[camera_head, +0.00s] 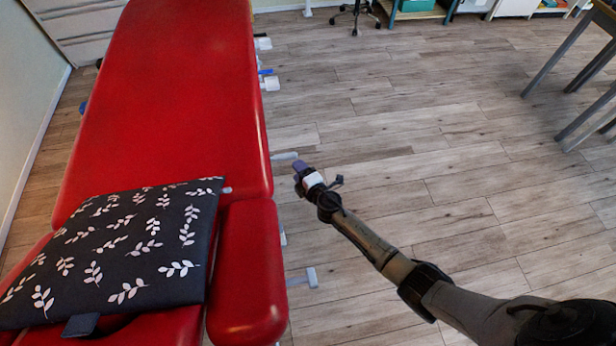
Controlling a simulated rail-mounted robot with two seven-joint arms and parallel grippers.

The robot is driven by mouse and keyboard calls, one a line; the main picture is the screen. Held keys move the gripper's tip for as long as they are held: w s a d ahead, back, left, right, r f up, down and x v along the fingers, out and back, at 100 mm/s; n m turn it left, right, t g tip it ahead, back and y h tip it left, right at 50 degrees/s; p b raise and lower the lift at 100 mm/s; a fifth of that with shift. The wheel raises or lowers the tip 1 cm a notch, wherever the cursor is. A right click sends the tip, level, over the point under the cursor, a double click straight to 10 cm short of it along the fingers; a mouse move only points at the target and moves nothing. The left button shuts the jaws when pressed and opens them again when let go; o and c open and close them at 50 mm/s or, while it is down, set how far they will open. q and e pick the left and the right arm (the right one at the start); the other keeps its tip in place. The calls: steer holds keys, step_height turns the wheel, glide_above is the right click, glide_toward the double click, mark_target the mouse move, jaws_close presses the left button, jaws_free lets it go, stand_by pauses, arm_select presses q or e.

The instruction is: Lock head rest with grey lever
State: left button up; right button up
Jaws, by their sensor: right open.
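The red padded treatment table (170,90) runs up the left side of the view. At its near end a dark cushion with white leaves (110,250) lies over the near section, which I take for the head rest and which is mostly covered. A red side pad (247,272) is beside it. A thin light grey bar (284,156) sticks out from under the table's right edge; I cannot tell whether it is the grey lever. My right gripper (298,168) is just right of the table edge, close to that bar, and looks empty. My left gripper is out of view.
Another grey piece (303,279) juts out low beside the side pad. A blue lever (266,72) and white parts show farther up the table's right edge. A grey-legged table (567,60) stands at the upper right. The wooden floor between is clear.

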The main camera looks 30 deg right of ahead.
steer(key=s, duration=0.3)
steer(key=s+r+p, duration=0.1)
steer(key=s, duration=0.1)
steer(key=shift+d, duration=0.1)
steer(key=shift+s, duration=0.15)
stand_by(0.5)
